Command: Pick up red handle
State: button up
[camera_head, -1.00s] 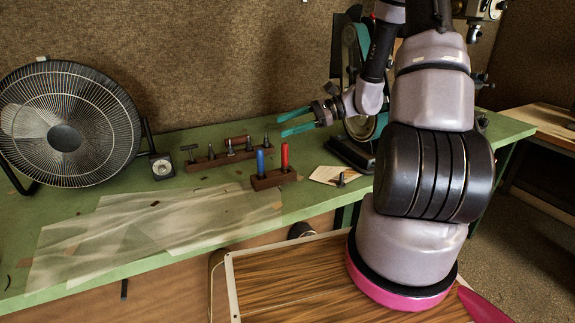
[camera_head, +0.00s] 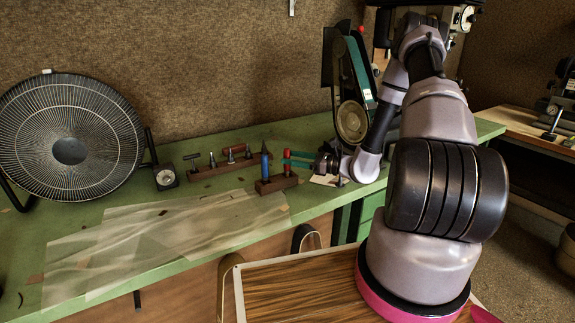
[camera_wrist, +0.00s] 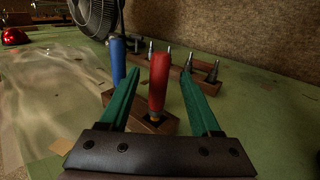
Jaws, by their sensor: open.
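The red handle (camera_wrist: 158,82) stands upright in a small dark wooden block (camera_head: 276,184) on the green bench. In the wrist view it is between the two green fingers of my gripper (camera_wrist: 160,74), with visible room on both sides. My gripper (camera_head: 287,157) is open and level with the handle in the head view, where the fingers partly cover the red handle (camera_head: 287,170). The blue handle (camera_wrist: 117,60) stands in the same block, outside the left finger in the wrist view. It also shows in the head view (camera_head: 265,167).
A long wooden rack (camera_head: 221,168) with several small tools stands behind the block. A black fan (camera_head: 68,150) and a small dial box (camera_head: 165,177) are to the left. A belt sander (camera_head: 351,118) stands to the right. Translucent sheets (camera_head: 150,245) lie flat in front.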

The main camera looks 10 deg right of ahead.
jog(key=x, duration=0.5)
jog(key=shift+a+r, duration=0.1)
jog(key=shift+r, duration=0.1)
grip_shut()
